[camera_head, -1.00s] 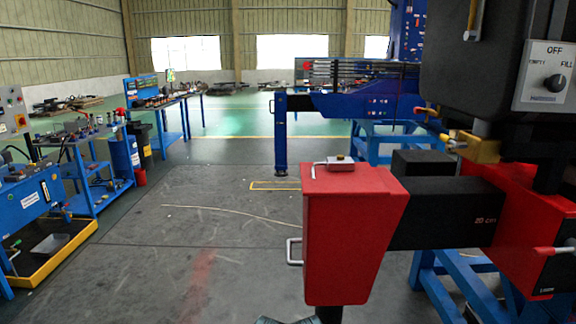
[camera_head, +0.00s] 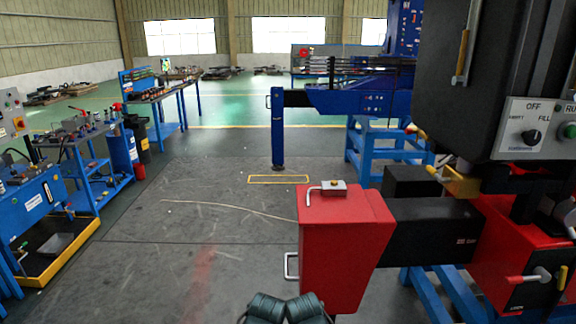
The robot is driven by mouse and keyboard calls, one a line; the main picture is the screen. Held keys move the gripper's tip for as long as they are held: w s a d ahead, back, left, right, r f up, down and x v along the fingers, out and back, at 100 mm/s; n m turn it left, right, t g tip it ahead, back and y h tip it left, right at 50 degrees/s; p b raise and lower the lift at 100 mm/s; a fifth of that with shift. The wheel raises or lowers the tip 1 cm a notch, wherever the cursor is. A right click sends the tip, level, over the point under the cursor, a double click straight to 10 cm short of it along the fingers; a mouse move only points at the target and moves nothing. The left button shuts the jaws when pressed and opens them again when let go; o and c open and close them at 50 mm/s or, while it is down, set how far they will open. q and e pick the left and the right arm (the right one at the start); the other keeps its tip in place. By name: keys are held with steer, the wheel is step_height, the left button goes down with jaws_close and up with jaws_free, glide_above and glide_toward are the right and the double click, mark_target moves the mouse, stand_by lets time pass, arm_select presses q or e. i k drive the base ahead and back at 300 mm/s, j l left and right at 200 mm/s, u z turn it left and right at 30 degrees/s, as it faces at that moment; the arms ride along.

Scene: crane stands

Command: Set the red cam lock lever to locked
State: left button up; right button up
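A small lever with a red grip (camera_head: 524,280) sticks out to the left from a pivot on the front of the red housing (camera_head: 500,245) at the lower right. A brass-coloured part (camera_head: 562,277) sits beside its pivot. Small lettering below the lever is too small to read for sure. I cannot tell whether the lever stands at locked. Two dark ribbed parts of mine rise side by side at the bottom edge, left of the red box, well away from the lever. No gripper fingers of mine can be made out.
A red box (camera_head: 340,245) with a wire handle on its left side stands in front, joined to the housing by a black beam (camera_head: 428,232). A black cabinet with a knob panel (camera_head: 540,130) hangs above the housing.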

mark_target(527, 278)
steer(key=j+z, duration=0.5)
steer(key=j, duration=0.3)
steer(key=z, duration=1.45)
